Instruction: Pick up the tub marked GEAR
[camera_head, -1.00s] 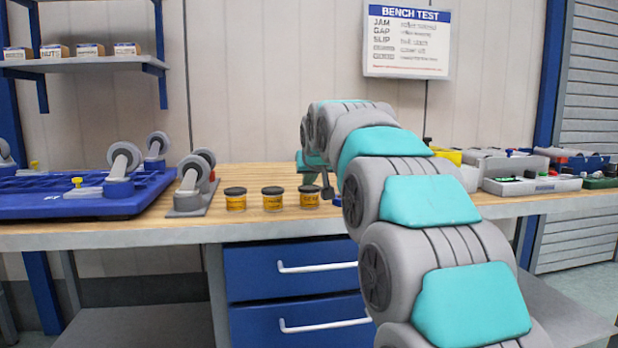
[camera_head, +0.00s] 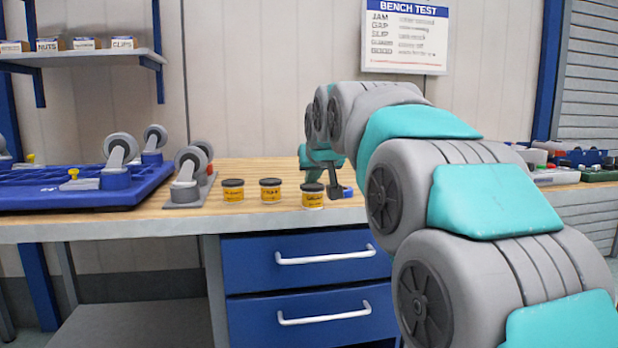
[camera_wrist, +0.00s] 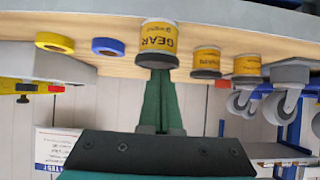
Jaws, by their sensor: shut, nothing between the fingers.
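The GEAR tub (camera_wrist: 158,42) is yellow with a dark lid and appears upside down in the wrist view. In the head view it is the right-hand tub (camera_head: 312,198), standing upright on the bench a little nearer the front edge than the other two. My gripper (camera_wrist: 161,73) is shut and empty, its green fingertips overlapping the tub's lid in the wrist view. In the head view my gripper (camera_head: 334,189) is just right of the tub. I cannot tell whether they touch.
Two similar tubs (camera_head: 270,190) (camera_head: 233,190) stand left of GEAR. A grey caster (camera_head: 188,178) and blue tray (camera_head: 80,188) are further left. A blue ring (camera_wrist: 108,47) and a yellow ring (camera_wrist: 55,42) lie beside GEAR. Bare wood shows behind the tubs.

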